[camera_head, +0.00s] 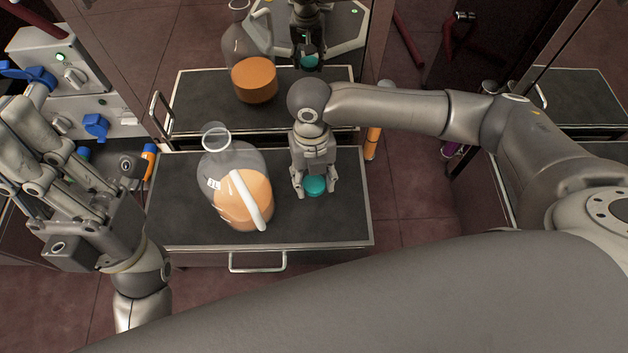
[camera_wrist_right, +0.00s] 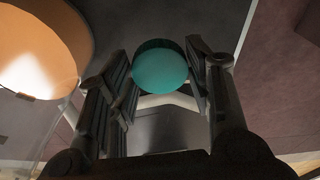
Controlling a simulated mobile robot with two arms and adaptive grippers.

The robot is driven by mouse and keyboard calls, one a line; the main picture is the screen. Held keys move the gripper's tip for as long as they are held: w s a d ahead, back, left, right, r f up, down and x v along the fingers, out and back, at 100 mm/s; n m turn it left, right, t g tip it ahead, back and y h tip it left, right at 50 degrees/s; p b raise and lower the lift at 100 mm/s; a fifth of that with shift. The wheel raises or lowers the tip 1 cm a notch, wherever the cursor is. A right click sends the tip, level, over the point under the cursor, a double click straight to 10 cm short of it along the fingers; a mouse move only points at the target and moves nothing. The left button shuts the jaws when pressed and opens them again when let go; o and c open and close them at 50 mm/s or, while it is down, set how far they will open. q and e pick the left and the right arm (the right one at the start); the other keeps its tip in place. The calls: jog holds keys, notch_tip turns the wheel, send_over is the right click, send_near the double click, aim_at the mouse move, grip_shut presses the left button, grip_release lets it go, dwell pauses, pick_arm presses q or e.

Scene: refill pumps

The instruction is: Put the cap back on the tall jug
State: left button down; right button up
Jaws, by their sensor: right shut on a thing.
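The tall jug (camera_head: 237,165) is clear, with orange liquid and a white handle, and stands on the dark counter. Its round mouth (camera_head: 215,131) is uncovered. The liquid side of the jug shows at the left of the right wrist view (camera_wrist_right: 40,55). My right gripper (camera_head: 315,188) points down to the right of the jug, shut on the teal cap (camera_head: 315,186). The cap sits between both fingers in the wrist view (camera_wrist_right: 160,70). I cannot tell whether it touches the counter. My left gripper (camera_head: 35,135) is at the far left, empty as far as I see; its fingertips are unclear.
The dark counter (camera_head: 335,230) has clear room in front of the cap. A mirrored panel behind it reflects the jug and my gripper. White equipment (camera_head: 85,72) with blue valves (camera_head: 96,126) stands at the left. An orange cylinder (camera_head: 372,143) stands behind the counter's right edge.

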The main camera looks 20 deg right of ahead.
jog(key=shift+r, duration=0.45)
